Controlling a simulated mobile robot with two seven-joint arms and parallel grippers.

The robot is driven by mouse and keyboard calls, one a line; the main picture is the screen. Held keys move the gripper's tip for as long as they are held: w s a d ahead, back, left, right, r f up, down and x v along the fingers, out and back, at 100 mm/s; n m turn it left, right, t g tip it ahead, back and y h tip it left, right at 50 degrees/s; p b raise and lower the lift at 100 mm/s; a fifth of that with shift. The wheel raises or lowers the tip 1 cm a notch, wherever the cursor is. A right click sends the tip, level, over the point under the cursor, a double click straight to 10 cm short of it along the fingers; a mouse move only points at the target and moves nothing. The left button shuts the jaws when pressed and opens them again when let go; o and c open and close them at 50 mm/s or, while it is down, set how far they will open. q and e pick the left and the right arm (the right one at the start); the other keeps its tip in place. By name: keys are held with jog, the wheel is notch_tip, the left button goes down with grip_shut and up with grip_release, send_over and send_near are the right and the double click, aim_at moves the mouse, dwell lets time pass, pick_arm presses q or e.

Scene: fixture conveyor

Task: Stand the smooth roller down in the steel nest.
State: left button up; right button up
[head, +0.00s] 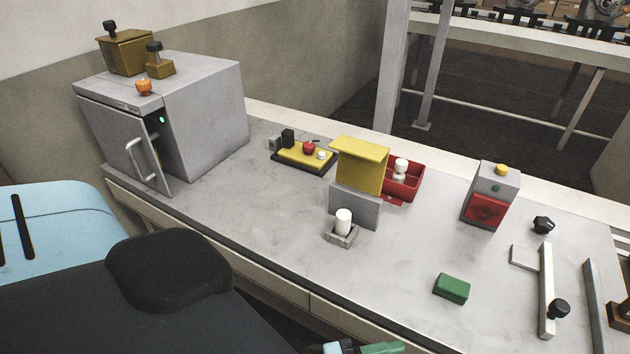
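A white roller (344,221) stands upright in a small grey square holder (342,240), which looks like the steel nest, in front of an upright grey plate. Its side looks plain, but it is small in the view. A second white roller (401,167) stands in the red bin (413,184) behind the yellow-topped guard; a darker line seems to cross it. I cannot tell surely which one is the smooth roller.
The yellow-topped guard (361,150) rises from the grey plate (354,206) between holder and bin. A grey cabinet (203,112) with its door ajar stands left. A yellow tray (305,153), green block (452,288) and red-fronted box (490,196) are on the bench. The front middle is clear.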

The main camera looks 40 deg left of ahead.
pick_arm(q)
jog(key=s+a+f+n+g+y, duration=0.4)
jog(key=s+a+f+n+y, duration=0.15)
jog(key=s+f+n, duration=0.5)
jog(key=s+a+f+n+g+y, duration=0.4)
jog(key=s+a+f+n, duration=0.3)
jog(key=s, duration=0.6)
jog(key=w+r+t+p, duration=0.2)
jog(key=w+r+p, duration=0.3)
jog(key=r+p, duration=0.1)
jog(key=shift+w+d+r+n, duration=0.2)
jog(key=shift+d+r+n, duration=0.05)
jog(key=shift+d+n, duration=0.2)
pick_arm(e)
jog(key=w+r+t, duration=0.1)
jog(key=w+r, duration=0.3)
jog(key=r, duration=0.3)
jog(key=shift+w+d+r, duration=0.2)
jog(key=shift+w+d, duration=0.05)
jog(key=shift+d, duration=0.15)
jog(key=shift+w+a+r+t, duration=0.15)
jog(key=shift+w+t, duration=0.05)
jog(key=shift+t, duration=0.1)
pick_arm(q)
jog(key=shift+c, duration=0.3)
